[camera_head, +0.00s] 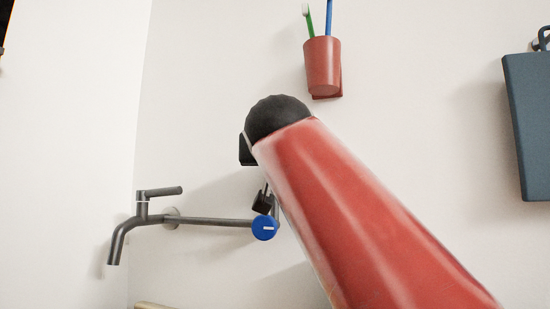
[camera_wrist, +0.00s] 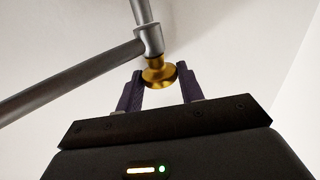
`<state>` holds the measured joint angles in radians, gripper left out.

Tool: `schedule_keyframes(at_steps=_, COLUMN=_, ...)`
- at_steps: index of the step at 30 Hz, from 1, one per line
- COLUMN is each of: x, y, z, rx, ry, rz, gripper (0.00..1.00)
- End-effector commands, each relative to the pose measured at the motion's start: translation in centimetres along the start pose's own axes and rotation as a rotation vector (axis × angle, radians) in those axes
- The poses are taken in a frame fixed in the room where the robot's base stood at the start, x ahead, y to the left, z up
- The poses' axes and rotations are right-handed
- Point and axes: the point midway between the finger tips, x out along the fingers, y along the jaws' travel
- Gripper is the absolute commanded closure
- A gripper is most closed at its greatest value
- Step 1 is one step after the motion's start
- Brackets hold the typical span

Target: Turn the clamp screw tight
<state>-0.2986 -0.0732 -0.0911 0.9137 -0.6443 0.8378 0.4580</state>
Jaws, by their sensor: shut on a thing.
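The clamp screw (camera_wrist: 160,76) shows in the wrist view as a round brass-coloured knob below a grey pipe joint (camera_wrist: 150,40). My gripper (camera_wrist: 160,74) has its two dark fingers on either side of the knob and is shut on it. The faces of the knob against the fingers are partly hidden. In the head view my red arm covers most of the gripper, and the brass knob cannot be seen there. A blue round knob with a white mark (camera_head: 264,229) shows at the end of a dark bar (camera_head: 215,221), just left of my arm.
A dark tap (camera_head: 125,232) with a lever sticks out of the wall at the left. A red cup (camera_head: 323,66) with two toothbrushes hangs above my arm. A blue-grey panel (camera_head: 528,125) hangs at the right edge. The wall between them is bare.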

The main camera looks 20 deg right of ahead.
Motion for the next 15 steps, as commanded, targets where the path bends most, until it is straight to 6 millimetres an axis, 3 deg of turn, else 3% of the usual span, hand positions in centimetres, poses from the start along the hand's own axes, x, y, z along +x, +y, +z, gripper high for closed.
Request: schedule_keyframes(at_steps=15, x=0.21, y=-0.82, z=-0.19, rx=-0.001, ry=-0.003, rz=0.336, gripper=0.85)
